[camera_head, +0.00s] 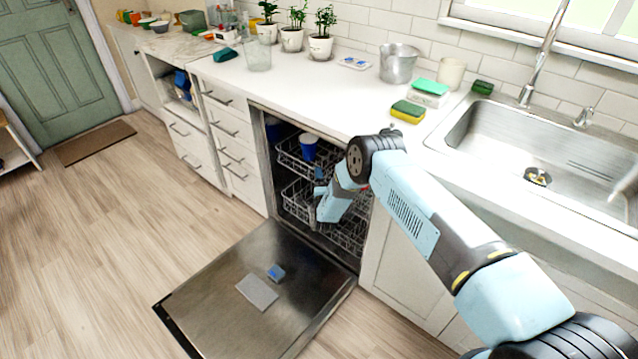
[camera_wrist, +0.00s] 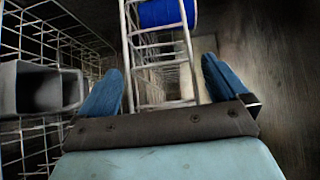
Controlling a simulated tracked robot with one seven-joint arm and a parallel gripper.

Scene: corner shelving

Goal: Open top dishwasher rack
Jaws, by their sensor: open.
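The dishwasher door (camera_head: 225,300) lies folded down flat in front of the open dishwasher. The top rack (camera_head: 288,156) sits inside the tub under the counter, with blue cups (camera_head: 309,146) in it. The lower rack (camera_head: 295,200) is below it. My gripper (camera_head: 318,185) is at the dishwasher opening, in front of the racks and partly hidden by my arm. In the wrist view my gripper (camera_wrist: 165,92) is open, its two blue fingers apart. White rack wires (camera_wrist: 160,55) run between and beyond the fingers, with a blue cup (camera_wrist: 162,12) behind them. Whether the fingers touch the wires I cannot tell.
A grey holder (camera_wrist: 40,88) and a wire rack side (camera_wrist: 60,35) stand left of the fingers in the wrist view. The dark tub wall (camera_wrist: 275,75) is on the right. The counter (camera_head: 310,90) is above; open floor (camera_head: 130,210) lies left.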

